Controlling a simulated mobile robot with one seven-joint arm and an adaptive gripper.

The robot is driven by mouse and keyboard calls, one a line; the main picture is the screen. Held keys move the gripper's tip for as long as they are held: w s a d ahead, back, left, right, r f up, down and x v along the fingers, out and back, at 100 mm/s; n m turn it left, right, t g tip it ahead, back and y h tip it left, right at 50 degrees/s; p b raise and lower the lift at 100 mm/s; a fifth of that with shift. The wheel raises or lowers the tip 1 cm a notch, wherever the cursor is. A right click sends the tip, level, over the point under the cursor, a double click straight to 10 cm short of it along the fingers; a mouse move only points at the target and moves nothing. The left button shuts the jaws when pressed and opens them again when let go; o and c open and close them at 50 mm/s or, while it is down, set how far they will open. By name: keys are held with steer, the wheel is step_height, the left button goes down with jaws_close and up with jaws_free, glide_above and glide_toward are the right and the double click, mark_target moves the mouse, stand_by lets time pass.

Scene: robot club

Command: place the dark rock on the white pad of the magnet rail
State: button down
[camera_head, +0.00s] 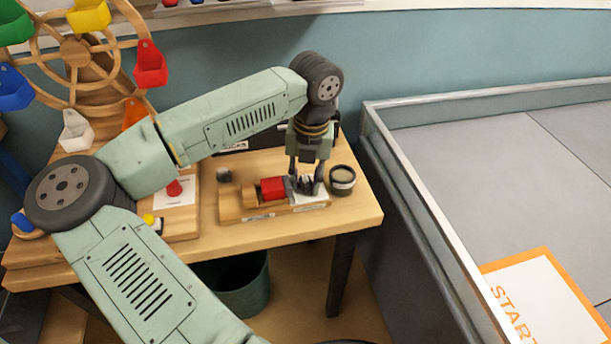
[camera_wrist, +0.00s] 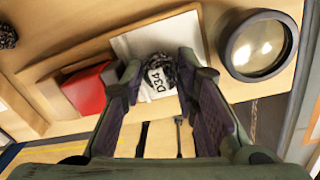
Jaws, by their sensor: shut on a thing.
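The magnet rail (camera_head: 240,209) is a wooden base on the table with a red block (camera_head: 272,188) and a white pad (camera_head: 308,198) at its right end. In the wrist view, the white pad (camera_wrist: 130,42) lies beyond my fingers. My gripper (camera_head: 306,184) points down over the pad. The red block (camera_wrist: 87,88) is left of my fingers.
A second dark lump (camera_head: 224,175) sits left of the rail, also in the wrist view (camera_wrist: 7,36). A round dark-rimmed lens (camera_head: 342,180) stands close right of the pad. A wooden wheel (camera_head: 75,52) with coloured buckets is at left. The table's (camera_head: 365,215) right edge is near.

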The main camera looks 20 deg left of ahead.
mark_target(309, 179)
steer(key=shift+f+b, duration=0.35)
steer(key=shift+b, duration=0.1)
steer(key=shift+s+f, duration=0.1)
steer(key=shift+f, duration=0.1)
steer(key=shift+f+b, duration=0.1)
steer(key=shift+b, duration=0.3)
steer(key=c, duration=1.7)
jaws_free()
steer(key=shift+s+d, duration=0.1)
steer(key=shift+o, duration=0.8)
steer(key=shift+f, duration=0.1)
steer(key=shift+r+p, duration=0.85)
steer(key=shift+r, duration=0.1)
step_height(309, 179, up, 12)
steer(key=b, duration=0.2)
steer(key=shift+w+d+f+b, duration=0.15)
steer(key=shift+w+d+b, duration=0.15)
